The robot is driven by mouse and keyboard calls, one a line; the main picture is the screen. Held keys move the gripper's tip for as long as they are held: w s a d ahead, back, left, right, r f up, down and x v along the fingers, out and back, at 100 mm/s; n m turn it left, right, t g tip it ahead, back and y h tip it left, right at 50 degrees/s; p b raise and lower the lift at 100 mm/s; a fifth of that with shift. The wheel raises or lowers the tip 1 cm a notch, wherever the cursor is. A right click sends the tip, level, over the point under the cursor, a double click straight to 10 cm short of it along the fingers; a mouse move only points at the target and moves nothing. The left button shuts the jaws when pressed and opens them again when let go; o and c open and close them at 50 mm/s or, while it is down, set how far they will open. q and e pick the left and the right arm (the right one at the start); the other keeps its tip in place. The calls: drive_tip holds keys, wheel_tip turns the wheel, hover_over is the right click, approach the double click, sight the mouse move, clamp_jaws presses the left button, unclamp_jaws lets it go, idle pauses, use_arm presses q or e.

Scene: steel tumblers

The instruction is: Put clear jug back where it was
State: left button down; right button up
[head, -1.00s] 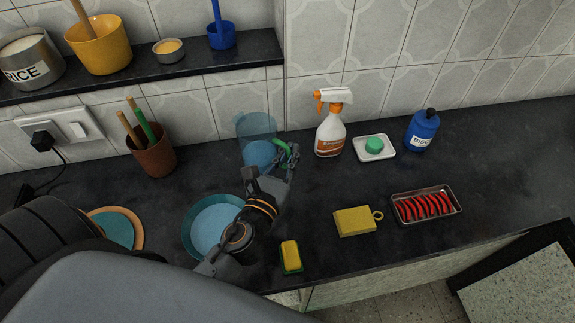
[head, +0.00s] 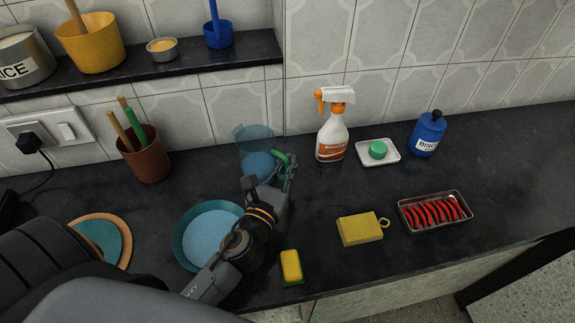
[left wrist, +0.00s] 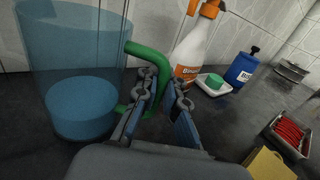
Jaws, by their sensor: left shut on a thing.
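The clear jug (head: 255,142) is see-through bluish with blue contents and a green handle (head: 281,160). It stands upright near the wall at the back of the dark counter. It is large at the left of the left wrist view (left wrist: 75,60), with its green handle (left wrist: 148,58) towards the fingers. My left gripper (head: 287,176) is at the jug's right side, shut on the green handle; its fingers (left wrist: 160,95) partly hide the handle's lower end. Whether the jug's base touches the counter is hard to tell. My right gripper is not in view.
A spray bottle (head: 332,135) stands right of the jug, with a soap dish (head: 392,157) and blue bottle (head: 427,135) beyond. A brown utensil pot (head: 148,160) is left. A teal bowl (head: 178,246) and sponge (head: 291,266) lie near my arm. A shelf (head: 190,66) overhangs left.

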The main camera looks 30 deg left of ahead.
use_arm(q)
drive_tip(key=c, duration=1.9)
unclamp_jaws()
drive_tip(key=shift+f, duration=0.15)
drive_tip(key=o, duration=0.5)
drive_tip(key=shift+c, duration=0.2)
drive_tip(key=shift+r, duration=0.25)
drive_tip(key=s+b, duration=0.1)
drive_tip(key=s, duration=0.2)
drive_tip(key=s+b, duration=0.2)
drive_tip(key=s, duration=0.2)
drive_tip(key=s+b, duration=0.1)
drive_tip(key=s, duration=0.3)
drive_tip(key=shift+d+f+b, duration=0.3)
drive_tip(key=shift+d, duration=0.05)
drive_tip(key=shift+s+r, duration=0.25)
drive_tip(key=shift+s, duration=0.25)
